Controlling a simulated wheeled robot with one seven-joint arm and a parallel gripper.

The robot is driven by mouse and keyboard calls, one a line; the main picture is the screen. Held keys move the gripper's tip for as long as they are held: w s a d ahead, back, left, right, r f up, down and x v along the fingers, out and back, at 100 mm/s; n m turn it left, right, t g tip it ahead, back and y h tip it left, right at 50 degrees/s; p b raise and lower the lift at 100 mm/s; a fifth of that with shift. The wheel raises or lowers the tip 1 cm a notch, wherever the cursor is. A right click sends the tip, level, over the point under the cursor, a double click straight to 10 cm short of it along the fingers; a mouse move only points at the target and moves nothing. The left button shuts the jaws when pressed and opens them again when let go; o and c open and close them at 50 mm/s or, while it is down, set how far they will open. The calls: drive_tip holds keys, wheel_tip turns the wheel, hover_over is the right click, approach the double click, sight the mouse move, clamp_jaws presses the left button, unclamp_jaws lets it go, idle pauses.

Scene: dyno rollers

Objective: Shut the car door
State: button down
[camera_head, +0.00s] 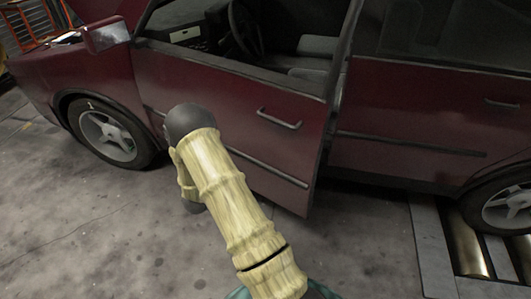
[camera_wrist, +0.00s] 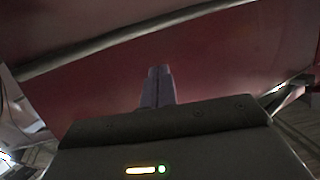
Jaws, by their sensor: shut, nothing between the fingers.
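The dark red car's front door (camera_head: 235,100) stands ajar in the head view, its rear edge swung out from the body. A silver handle (camera_head: 279,118) sits on its outer side. In the wrist view a red panel (camera_wrist: 225,60), which looks like the door, fills the space beyond my gripper (camera_wrist: 159,72). My gripper's fingers are together, with nothing between them, and point at the panel. I cannot tell whether they touch it. In the head view my arm reaches up toward the door's lower front part and hides my gripper.
The rear door (camera_head: 430,115) looks shut. A front wheel (camera_head: 108,133) is at left. A rear wheel (camera_head: 508,210) stands by metal rollers (camera_head: 464,245) at right. Stained concrete floor (camera_head: 70,220) is clear at the lower left. A side mirror (camera_head: 106,36) juts out near the door's front.

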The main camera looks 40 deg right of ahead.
sight(270, 152)
drive_tip(key=s+d+f+m+g+h+p, duration=0.2)
drive_tip(key=s+d+g+h, duration=0.1)
drive_tip(key=s+h, duration=0.4)
drive_tip(key=shift+s+d+f+m, duration=0.25)
drive_tip(key=shift+d+f+m, duration=0.15)
drive_tip(key=shift+d, duration=0.4)
drive_tip(key=shift+p, duration=0.3)
drive_tip(key=p+x, duration=0.1)
drive_tip(key=x, duration=1.3)
drive_tip(key=shift+r+p, duration=0.1)
drive_tip(key=shift+p, duration=0.2)
